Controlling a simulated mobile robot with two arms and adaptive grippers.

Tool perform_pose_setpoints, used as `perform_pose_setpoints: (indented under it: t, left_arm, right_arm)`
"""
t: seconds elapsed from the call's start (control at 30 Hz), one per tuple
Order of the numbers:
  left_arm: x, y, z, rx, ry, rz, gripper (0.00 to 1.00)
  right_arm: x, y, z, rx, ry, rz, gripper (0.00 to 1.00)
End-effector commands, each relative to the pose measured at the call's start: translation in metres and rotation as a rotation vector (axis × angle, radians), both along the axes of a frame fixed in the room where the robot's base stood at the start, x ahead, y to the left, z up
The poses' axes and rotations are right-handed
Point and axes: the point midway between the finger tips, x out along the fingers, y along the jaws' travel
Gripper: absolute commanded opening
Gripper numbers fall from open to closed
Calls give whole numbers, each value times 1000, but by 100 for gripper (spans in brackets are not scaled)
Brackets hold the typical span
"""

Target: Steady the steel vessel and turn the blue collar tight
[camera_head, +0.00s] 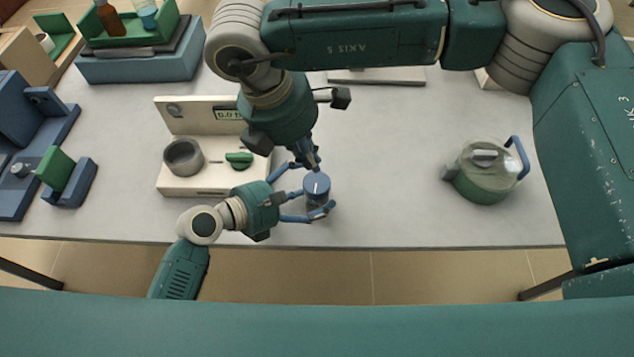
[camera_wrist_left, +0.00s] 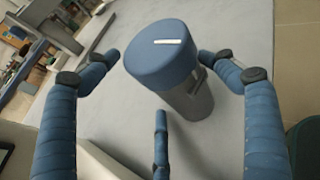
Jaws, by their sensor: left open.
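The steel vessel stands upright near the table's front edge, its grey body (camera_wrist_left: 190,98) showing below the blue collar (camera_head: 317,185). The collar has a white mark on top and also shows in the left wrist view (camera_wrist_left: 163,50). My left gripper (camera_head: 318,198) is open, its blue fingers spread around the vessel. In the left wrist view gaps show between these fingers and the vessel. My right gripper (camera_head: 312,163) comes down from above, its fingertips close to the collar's far edge. Overlapping fingers hide whether it touches the collar or is open.
A cream fixture (camera_head: 180,189) with a grey ring (camera_head: 183,157) and green knob (camera_head: 239,160) stands left of the vessel. A green kettle-like vessel (camera_head: 487,170) with a blue handle stands at right. Blue fixtures (camera_head: 70,183) are at far left. The table (camera_head: 400,180) between vessel and kettle is clear.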

Motion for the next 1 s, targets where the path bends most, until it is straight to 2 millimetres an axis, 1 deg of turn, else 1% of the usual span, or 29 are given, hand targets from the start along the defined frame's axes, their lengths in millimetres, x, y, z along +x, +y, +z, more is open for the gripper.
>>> perform_pose_setpoints:
  t: [0.03,0.13,1.0]
  left_arm:
    - [-3,4,5,2,0,1,83]
    - [-7,9,8,1,-1,0,83]
    - [-45,61,34,1,-2,0,83]
  right_arm:
    - [0,0,6,0,0,0,0]
    - [0,0,12,0,0,0,0]
    - [0,0,49,0,0,0,0]
